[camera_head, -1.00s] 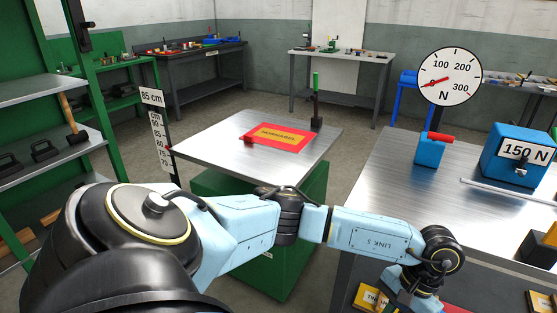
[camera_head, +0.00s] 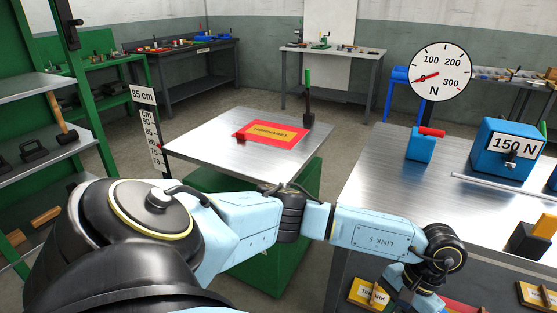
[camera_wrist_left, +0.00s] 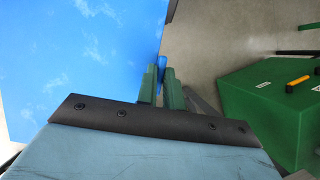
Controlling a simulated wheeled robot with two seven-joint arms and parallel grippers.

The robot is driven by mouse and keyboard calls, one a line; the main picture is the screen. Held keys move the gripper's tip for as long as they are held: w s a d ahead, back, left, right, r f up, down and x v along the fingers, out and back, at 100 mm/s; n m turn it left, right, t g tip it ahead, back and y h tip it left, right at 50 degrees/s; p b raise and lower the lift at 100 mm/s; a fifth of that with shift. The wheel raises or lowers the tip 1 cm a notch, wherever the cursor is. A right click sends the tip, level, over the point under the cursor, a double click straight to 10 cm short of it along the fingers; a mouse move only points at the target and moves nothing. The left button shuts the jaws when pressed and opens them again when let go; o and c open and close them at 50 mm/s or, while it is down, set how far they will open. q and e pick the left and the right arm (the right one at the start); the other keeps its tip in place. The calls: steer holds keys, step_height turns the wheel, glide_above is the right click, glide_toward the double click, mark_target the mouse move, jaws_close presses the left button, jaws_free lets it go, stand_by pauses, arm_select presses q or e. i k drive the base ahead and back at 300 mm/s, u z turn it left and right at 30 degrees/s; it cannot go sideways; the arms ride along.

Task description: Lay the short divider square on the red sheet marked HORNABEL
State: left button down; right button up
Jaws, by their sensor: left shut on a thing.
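The red sheet marked HORNABEL (camera_head: 247,133), with a yellow middle, lies flat on the small metal-topped table (camera_head: 210,147). A small dark red block sits at its near left corner. My left arm crosses in front of this table. My left gripper (camera_head: 398,299) is low in the head view and partly cut off, to the right of the sheet and apart from it. In the left wrist view its green fingers (camera_wrist_left: 161,85) are shut on a thin blue piece (camera_wrist_left: 163,68), mostly hidden. I cannot tell if this is the short divider. My right gripper is out of view.
An upright tool with a green handle (camera_head: 308,92) stands at the table's far right corner. A height post (camera_head: 153,130) stands to its left. The right bench (camera_head: 400,190) carries a force dial (camera_head: 440,72) and a blue 150 N block (camera_head: 492,160). Labelled yellow items lie low in front.

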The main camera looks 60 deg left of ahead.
mark_target(270, 133)
steer(key=z, duration=1.9)
steer(key=k, duration=2)
steer(key=u, duration=1.45)
